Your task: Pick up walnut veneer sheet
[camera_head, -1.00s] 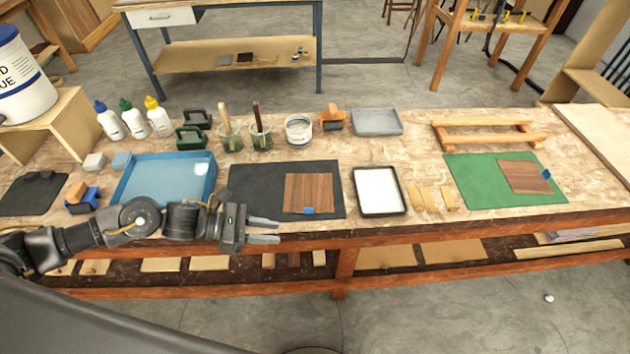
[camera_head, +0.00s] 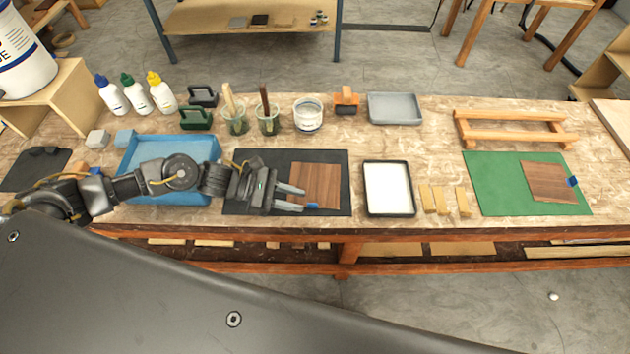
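One walnut veneer sheet (camera_head: 322,182) lies on the black mat (camera_head: 240,205), with a bit of blue tape at its lower edge. Another walnut sheet (camera_head: 548,181) lies on the green mat (camera_head: 490,185) at the right, with blue tape at its right edge. My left gripper (camera_head: 296,199) is open, its two fingers pointing right. In the picture its fingertips overlap the lower left of the sheet on the black mat; I cannot tell whether they touch it. Nothing shows between the fingers. My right gripper is not in view.
A blue tray (camera_head: 190,148) sits behind my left arm. A black-rimmed white tray (camera_head: 388,188) and several small wood strips (camera_head: 440,200) lie between the mats. Brush jars (camera_head: 236,122), glue bottles (camera_head: 136,94) and a wooden frame (camera_head: 512,136) stand further back.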

